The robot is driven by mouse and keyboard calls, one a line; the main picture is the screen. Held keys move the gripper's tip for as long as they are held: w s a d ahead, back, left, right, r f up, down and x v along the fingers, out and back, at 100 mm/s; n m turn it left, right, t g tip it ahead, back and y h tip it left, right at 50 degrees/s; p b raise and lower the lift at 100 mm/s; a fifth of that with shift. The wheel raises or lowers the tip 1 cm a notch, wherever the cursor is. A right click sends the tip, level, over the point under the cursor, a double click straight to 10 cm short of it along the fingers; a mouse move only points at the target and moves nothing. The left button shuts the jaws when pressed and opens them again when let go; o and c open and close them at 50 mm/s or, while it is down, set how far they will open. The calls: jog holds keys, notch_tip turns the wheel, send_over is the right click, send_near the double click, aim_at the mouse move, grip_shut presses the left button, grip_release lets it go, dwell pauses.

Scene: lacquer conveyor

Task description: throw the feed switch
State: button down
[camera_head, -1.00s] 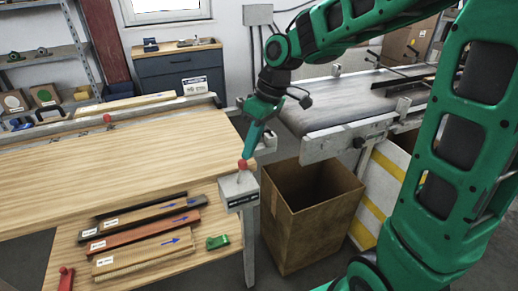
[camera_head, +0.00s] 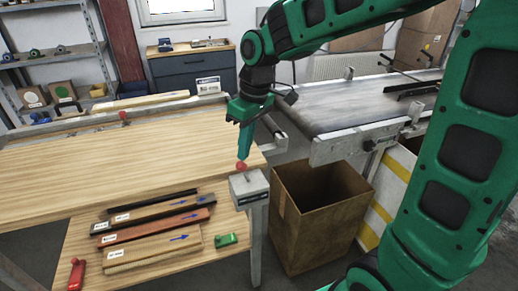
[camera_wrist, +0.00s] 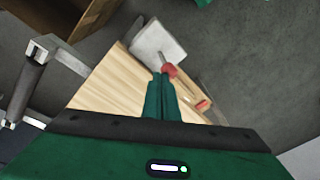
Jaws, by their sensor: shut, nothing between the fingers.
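The feed switch is a grey box (camera_head: 249,187) on a post at the front right corner of the wooden table, with a short lever ending in a red ball knob (camera_head: 241,166). The lever leans left in the head view. My gripper (camera_head: 243,156) is shut and empty, pointing down with its fingertips at the knob; they appear to touch it. In the wrist view the knob (camera_wrist: 169,70) sits just beyond the fingertips (camera_wrist: 160,76), and the box (camera_wrist: 158,44) lies behind it.
An open cardboard box (camera_head: 315,220) stands right of the switch. A conveyor (camera_head: 350,105) lies behind it. Labelled bars (camera_head: 155,235), a green block (camera_head: 226,240) and a red object (camera_head: 76,274) lie on the lower shelf. The wooden tabletop (camera_head: 120,170) is largely clear.

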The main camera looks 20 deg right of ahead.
jog(key=shift+d+r, duration=0.1)
jog(key=shift+r, duration=0.65)
notch_tip(320, 180, up, 12)
jog(key=w, duration=0.1)
jog(key=shift+w+r, duration=0.25)
jog(key=shift+w, duration=0.15)
dwell(0.3)
jog(key=s+d+f+m+h, duration=0.1)
jog(key=s+d+f+m, duration=0.6)
jog(key=s+d, duration=0.5)
jog(key=s+d+f+m, duration=0.7)
jog(key=s+d+f, duration=0.2)
jog(key=s+d, duration=0.3)
jog(key=shift+s+f+g+h, duration=0.15)
jog(key=shift+s+g+h, duration=0.2)
jog(key=shift+s, duration=0.35)
jog(key=shift+d, duration=0.1)
